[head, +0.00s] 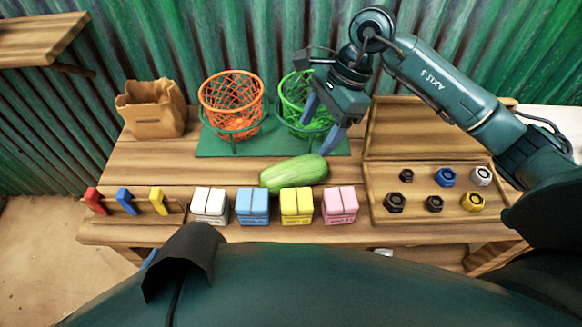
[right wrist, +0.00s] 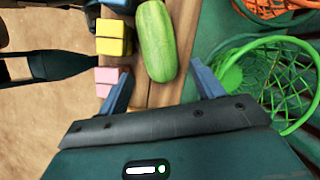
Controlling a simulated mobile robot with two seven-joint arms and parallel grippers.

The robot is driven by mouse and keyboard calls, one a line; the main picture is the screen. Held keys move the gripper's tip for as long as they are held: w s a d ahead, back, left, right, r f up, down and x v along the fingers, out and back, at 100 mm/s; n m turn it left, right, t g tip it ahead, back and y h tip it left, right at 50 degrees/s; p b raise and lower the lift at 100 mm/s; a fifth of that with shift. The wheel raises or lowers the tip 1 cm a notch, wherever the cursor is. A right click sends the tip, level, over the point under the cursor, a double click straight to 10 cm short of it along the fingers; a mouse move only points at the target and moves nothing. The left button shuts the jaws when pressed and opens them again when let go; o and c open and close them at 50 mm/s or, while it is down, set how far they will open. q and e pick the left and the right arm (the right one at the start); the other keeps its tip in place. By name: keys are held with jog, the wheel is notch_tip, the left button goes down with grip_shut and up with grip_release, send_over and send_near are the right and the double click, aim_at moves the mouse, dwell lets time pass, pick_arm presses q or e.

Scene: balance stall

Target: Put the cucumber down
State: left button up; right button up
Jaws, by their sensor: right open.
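The cucumber (head: 293,173) is a thick, light-green striped vegetable lying on the wooden table, behind the yellow and pink blocks. It also shows in the right wrist view (right wrist: 156,40), beyond the fingertips. My right gripper (head: 324,122) is above the table, behind the cucumber and in front of the green basket. Its blue fingers are apart and nothing is between them in the right wrist view (right wrist: 165,85). The cucumber is apart from the fingers. My left gripper does not show in either view.
An orange wire basket (head: 232,100) and a green wire basket (head: 296,92) stand on a green base (head: 215,146). White, blue, yellow (head: 297,206) and pink (head: 340,205) blocks line the front. An open wooden box (head: 400,215) holds several nuts at right. A paper bag (head: 152,108) stands back left.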

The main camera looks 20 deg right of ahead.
aim_at(300, 163)
jog(key=x, duration=1.2)
jog(key=shift+s+a+f, duration=0.15)
jog(key=shift+s, duration=0.05)
jog(key=c, duration=0.8)
